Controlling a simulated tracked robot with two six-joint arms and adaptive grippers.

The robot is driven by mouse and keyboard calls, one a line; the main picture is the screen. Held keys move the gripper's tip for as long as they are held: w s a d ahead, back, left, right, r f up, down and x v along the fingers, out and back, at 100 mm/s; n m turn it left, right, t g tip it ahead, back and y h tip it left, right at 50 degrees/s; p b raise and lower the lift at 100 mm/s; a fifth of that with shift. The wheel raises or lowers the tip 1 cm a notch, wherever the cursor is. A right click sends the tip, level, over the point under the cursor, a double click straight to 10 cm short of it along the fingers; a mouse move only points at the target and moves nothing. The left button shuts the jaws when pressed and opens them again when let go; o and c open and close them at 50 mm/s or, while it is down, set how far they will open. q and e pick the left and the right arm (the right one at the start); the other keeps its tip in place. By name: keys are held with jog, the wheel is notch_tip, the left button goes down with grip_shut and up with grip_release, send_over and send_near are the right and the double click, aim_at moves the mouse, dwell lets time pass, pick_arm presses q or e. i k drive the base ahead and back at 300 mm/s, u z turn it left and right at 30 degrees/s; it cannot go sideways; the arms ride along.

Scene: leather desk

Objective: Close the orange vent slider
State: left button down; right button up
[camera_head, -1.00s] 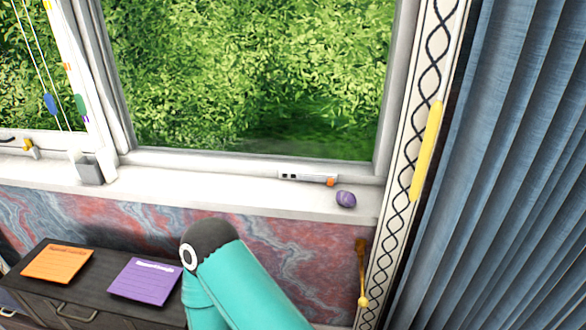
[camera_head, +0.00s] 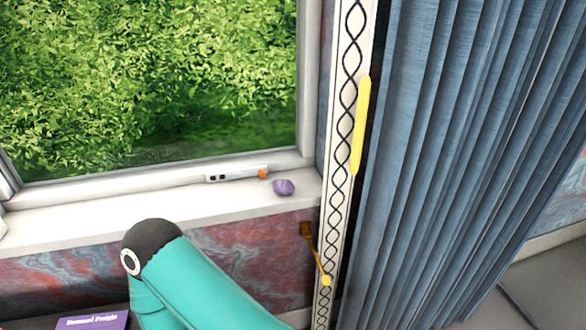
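The vent (camera_head: 232,176) is a thin white strip with dark slots, set low on the window frame just above the sill. Its small orange slider (camera_head: 263,173) sits at the strip's right end. Dark slots show toward the strip's left end; I cannot tell how far they are open. A teal link of one of my arms with a dark joint rises at the bottom, below the sill and left of the vent. Neither gripper is in view.
A purple stone-like object (camera_head: 284,187) lies on the white sill (camera_head: 130,213), just right of the slider. A yellow handle (camera_head: 361,125) is on the patterned post, with a blue curtain (camera_head: 450,150) to its right. A brass hook (camera_head: 316,255) hangs below the sill.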

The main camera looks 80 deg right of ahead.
aim_at(262, 173)
jog(key=u, duration=1.35)
jog(key=i, duration=0.1)
jog(key=z, duration=2.7)
jog(key=i, duration=0.2)
jog(key=z, duration=2.1)
